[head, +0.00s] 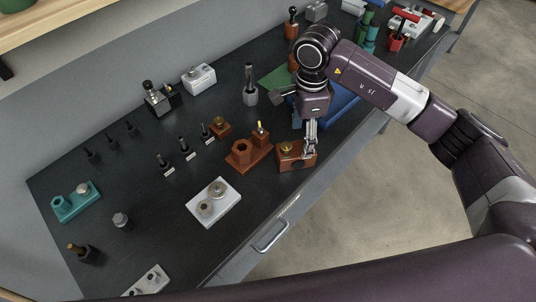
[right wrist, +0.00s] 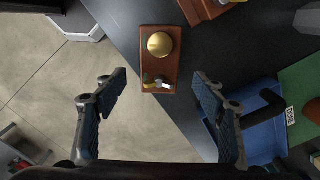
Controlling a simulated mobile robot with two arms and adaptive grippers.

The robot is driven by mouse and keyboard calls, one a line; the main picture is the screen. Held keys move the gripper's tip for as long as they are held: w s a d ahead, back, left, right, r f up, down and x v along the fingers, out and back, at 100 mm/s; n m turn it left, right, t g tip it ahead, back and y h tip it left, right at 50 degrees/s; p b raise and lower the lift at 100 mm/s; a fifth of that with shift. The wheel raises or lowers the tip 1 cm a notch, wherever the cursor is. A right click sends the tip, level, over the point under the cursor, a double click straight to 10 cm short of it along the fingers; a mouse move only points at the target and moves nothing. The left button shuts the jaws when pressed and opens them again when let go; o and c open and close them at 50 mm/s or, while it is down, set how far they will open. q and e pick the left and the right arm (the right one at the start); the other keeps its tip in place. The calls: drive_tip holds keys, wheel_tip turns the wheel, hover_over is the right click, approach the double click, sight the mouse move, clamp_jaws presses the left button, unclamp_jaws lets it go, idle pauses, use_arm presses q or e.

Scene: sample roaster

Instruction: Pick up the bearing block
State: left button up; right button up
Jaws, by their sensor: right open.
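A red-brown block (head: 297,163) with a brass knob on top and a dark round hole in its front face sits at the table's front edge; I take it to be the bearing block. My right gripper (head: 311,149) is above its right end, pointing down. In the right wrist view the block (right wrist: 158,68) lies ahead, between the lines of the two fingers. The right gripper (right wrist: 160,76) is open there, with nothing between its fingers. Small yellow and white bits show at the block's near end. My left gripper is not in view.
A brown fixture (head: 241,157) with a hexagonal hole stands just left of the block. A white plate with round parts (head: 212,215) lies further left. A blue tray (head: 341,107) is right of the gripper. A drawer handle (head: 272,237) juts out below the table edge.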

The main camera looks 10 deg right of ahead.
sight(299, 149)
drive_tip(key=a, duration=0.2)
drive_tip(key=shift+w+a+f, duration=0.1)
drive_tip(key=shift+a+f, duration=0.15)
drive_tip(key=shift+a, duration=0.15)
drive_tip(key=shift+d+f+p, duration=0.6)
drive_tip(key=shift+d+f, duration=0.4)
drive_tip(key=shift+d, duration=0.05)
drive_tip(key=shift+s+d+f+p, duration=0.1)
drive_tip(key=shift+s+f+p, duration=0.05)
drive_tip(key=shift+f+p, duration=0.35)
drive_tip(key=shift+s+d+f+p, duration=0.15)
drive_tip(key=shift+f+p, duration=0.2)
drive_tip(key=shift+f, duration=0.2)
drive_tip(key=shift+w+a+f+p, duration=0.15)
drive_tip(key=shift+a+f, duration=0.15)
drive_tip(key=shift+f, duration=0.25)
drive_tip(key=shift+s+a+f+p, duration=0.15)
drive_tip(key=shift+a+f, duration=0.1)
drive_tip(key=shift+f, duration=0.3)
drive_tip(key=shift+w+d+f, duration=0.15)
drive_tip(key=shift+f, duration=0.25)
drive_tip(key=c, duration=1.6)
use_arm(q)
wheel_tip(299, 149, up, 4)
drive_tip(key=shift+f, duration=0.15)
use_arm(e)
drive_tip(key=shift+c, duration=0.7)
drive_tip(key=shift+r, duration=0.1)
